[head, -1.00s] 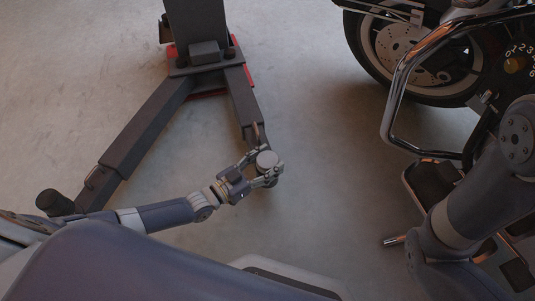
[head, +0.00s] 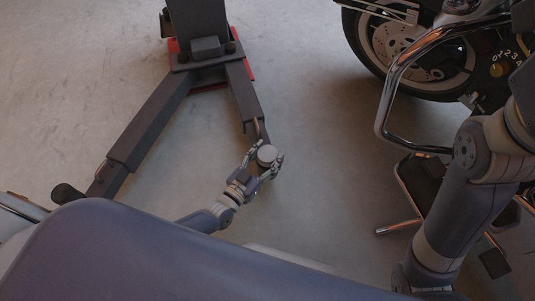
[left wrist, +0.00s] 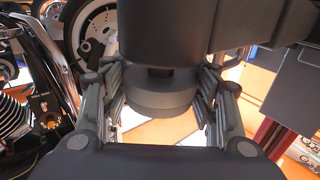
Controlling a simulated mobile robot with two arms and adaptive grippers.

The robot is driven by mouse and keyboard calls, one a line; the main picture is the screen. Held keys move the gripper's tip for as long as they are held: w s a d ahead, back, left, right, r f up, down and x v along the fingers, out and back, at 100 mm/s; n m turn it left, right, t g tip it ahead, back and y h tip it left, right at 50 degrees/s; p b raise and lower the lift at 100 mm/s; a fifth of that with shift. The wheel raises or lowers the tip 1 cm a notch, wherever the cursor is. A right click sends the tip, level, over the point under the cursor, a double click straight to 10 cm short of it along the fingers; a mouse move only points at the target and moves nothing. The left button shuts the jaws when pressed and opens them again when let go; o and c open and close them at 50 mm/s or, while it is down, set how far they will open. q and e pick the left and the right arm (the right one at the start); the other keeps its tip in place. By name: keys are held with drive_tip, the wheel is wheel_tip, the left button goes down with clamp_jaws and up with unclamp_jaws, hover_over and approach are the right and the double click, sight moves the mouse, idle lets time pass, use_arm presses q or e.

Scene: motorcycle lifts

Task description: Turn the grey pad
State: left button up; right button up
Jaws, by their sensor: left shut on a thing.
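The grey pad (head: 267,154) is a round disc at the near end of the lift's right-hand dark swing arm (head: 243,92). My left gripper (head: 266,164) is shut on the pad, with fingers on both sides of its rim. In the left wrist view the pad (left wrist: 162,97) shows as a grey round block between the finger linkages, against the dark arm. The fingertips are partly hidden there. My right arm stands at the right of the head view; its gripper is out of the picture.
The lift's dark post (head: 197,22) stands on a red-edged base. A left-hand arm (head: 150,122) ends near a dark round pad (head: 67,194). A motorcycle (head: 418,45) with a chrome bar (head: 386,105) stands at the right. The concrete floor (head: 315,95) between is clear.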

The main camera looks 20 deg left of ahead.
use_arm(q)
drive_tip(key=shift+s+a+f, duration=0.1)
drive_tip(key=shift+f, duration=0.3)
drive_tip(key=o, duration=1)
drive_tip(key=shift+o, duration=0.2)
drive_tip(key=shift+r, duration=0.1)
drive_tip(key=shift+r, duration=0.1)
drive_tip(key=v, duration=1.2)
